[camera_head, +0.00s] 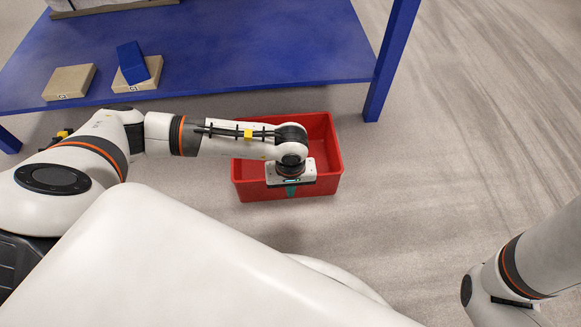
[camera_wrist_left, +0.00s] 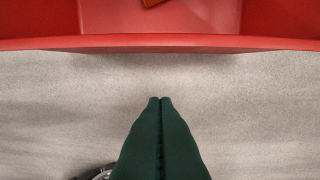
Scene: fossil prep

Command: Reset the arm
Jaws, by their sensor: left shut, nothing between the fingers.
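My left arm reaches in from the left in the head view. Its gripper (camera_head: 291,190) points down at the near side of a red bin (camera_head: 328,150). In the left wrist view the dark green fingers (camera_wrist_left: 160,101) are pressed together with nothing between them, over the grey floor just outside the bin's rim (camera_wrist_left: 160,43). A small orange-brown thing (camera_wrist_left: 152,2) shows inside the bin at the top edge of that view, mostly cut off. My right arm shows at the lower right of the head view, but its gripper is out of the picture.
A blue table (camera_head: 260,45) stands at the back, with its leg (camera_head: 388,70) right of the bin. On it lie a tan block (camera_head: 69,82), another tan block (camera_head: 140,83) and a blue block (camera_head: 131,60) resting on that second one. The floor (camera_head: 440,150) on the right is clear.

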